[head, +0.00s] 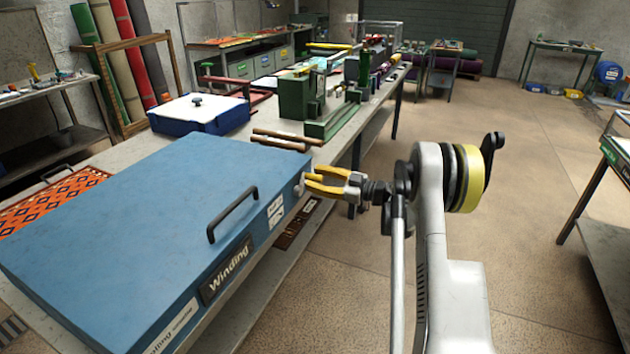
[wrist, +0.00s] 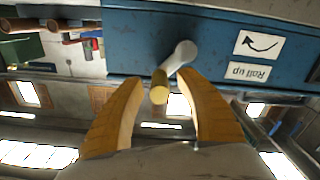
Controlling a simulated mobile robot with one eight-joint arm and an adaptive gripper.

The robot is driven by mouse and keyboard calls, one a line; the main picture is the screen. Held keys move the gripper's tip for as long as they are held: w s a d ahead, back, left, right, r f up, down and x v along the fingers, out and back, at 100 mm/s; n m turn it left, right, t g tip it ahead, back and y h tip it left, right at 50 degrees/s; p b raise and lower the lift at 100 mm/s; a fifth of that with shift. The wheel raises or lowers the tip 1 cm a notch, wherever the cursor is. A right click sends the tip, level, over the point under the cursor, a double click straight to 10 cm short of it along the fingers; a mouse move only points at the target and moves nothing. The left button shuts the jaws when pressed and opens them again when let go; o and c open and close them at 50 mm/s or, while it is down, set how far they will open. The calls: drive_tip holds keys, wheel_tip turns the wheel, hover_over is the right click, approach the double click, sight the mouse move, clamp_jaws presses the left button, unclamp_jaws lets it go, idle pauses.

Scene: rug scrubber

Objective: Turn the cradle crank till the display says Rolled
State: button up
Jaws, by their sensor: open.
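The cradle is a large blue box (head: 130,220) with a black handle on its lid, in the left of the head view. Its display (head: 228,270) on the side reads "Winding". The crank (wrist: 180,56) is a grey arm with a brass-coloured knob, on the blue side panel in the wrist view. In the head view only a little of it shows at the box's right corner. My gripper (head: 309,180) is open there. In the wrist view its yellow fingers (wrist: 160,79) stand on both sides of the knob, with gaps visible.
A white "Roll up" label (wrist: 249,72) and a curved-arrow label (wrist: 258,44) sit beside the crank. The box rests on a long workbench (head: 345,125) with brown rods (head: 285,140) and green machines (head: 335,105) behind it.

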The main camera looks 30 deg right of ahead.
clamp_jaws()
drive_tip(key=shift+d+f+m, duration=0.1)
drive_tip(key=shift+d+m, duration=0.05)
drive_tip(key=shift+m, duration=0.25)
